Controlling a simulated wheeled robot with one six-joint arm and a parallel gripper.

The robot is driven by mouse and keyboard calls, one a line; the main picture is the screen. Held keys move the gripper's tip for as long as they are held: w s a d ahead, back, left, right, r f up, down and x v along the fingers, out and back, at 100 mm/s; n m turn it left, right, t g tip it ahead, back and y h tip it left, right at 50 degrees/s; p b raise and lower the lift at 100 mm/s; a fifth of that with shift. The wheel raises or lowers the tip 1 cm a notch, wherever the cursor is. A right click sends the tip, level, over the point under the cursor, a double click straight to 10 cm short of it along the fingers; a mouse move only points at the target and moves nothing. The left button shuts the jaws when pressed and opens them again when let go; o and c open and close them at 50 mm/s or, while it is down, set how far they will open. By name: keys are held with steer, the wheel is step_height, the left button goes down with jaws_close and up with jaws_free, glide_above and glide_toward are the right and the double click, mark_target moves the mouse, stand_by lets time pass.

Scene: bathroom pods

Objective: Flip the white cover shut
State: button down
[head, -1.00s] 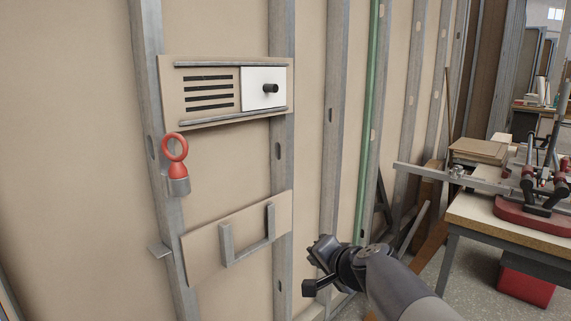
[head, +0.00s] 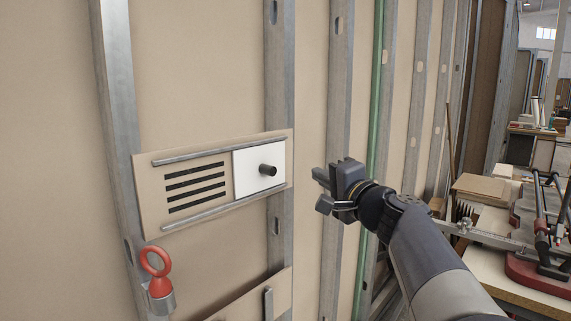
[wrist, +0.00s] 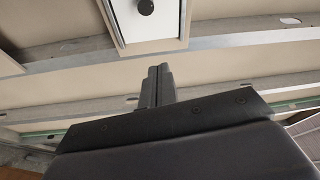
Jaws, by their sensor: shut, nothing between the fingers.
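The white cover (head: 247,180) is a flat panel with a black knob (head: 268,170). It sits at the right end of a beige board, between two grey rails, and the dark vent slots (head: 195,187) to its left are uncovered. In the wrist view the cover (wrist: 155,30) and knob (wrist: 146,7) show at the top edge, partly cut off. My gripper (head: 320,177) is shut and empty, to the right of the cover and apart from it. Its closed fingers also show in the wrist view (wrist: 158,72), pointing toward the board.
The upper rail (head: 220,150) and lower rail (head: 225,212) border the cover. A red ring-handled tool (head: 154,262) hangs in a metal holder at lower left. Metal studs and a green pipe (head: 376,120) run up the wall. A cluttered workbench stands at right.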

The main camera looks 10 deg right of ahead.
mark_target(268, 170)
steer(key=w+a+p, duration=0.3)
steer(key=w+a, duration=0.3)
steer(key=w, duration=0.1)
stand_by(0.6)
steer(key=shift+a+f, duration=0.1)
steer(key=shift+f, duration=0.05)
